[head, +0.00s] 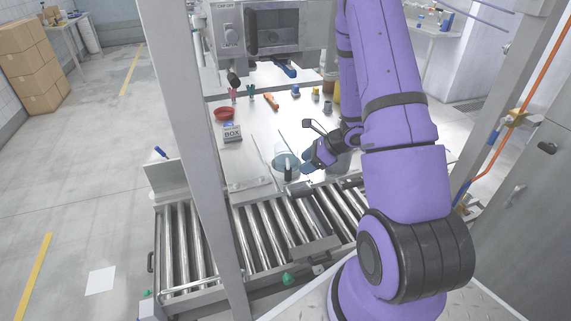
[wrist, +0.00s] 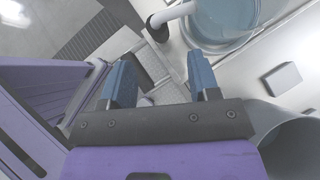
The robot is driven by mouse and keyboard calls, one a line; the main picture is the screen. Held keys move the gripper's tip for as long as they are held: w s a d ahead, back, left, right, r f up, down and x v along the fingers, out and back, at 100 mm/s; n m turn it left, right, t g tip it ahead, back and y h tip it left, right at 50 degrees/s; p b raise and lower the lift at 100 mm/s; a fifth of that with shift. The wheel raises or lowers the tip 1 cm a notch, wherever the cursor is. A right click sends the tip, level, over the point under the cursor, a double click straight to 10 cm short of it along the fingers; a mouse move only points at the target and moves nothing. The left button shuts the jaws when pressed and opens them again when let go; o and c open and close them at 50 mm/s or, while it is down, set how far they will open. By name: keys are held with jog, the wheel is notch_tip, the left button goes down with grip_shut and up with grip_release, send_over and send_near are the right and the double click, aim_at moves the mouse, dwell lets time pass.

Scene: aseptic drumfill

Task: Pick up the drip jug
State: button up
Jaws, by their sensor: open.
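The drip jug (head: 283,161) is a clear, bluish round vessel on the steel table, near the roller conveyor. In the wrist view the jug (wrist: 232,22) shows at the top right, cut off by the frame edge, with a pale bar-like handle (wrist: 172,13) pointing left. My gripper (head: 308,163) is just right of the jug in the head view. In the wrist view my gripper (wrist: 160,78) has its two blue fingers apart with nothing held between them. The handle lies beyond the fingertips; whether anything touches is unclear.
The roller conveyor (head: 262,238) runs along the table's front. An orange tool (head: 271,101) and small items lie farther back. A grey post (head: 205,150) crosses the view.

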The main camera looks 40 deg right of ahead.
aim_at(287, 162)
jog(key=shift+x, duration=3.55)
grip_shut()
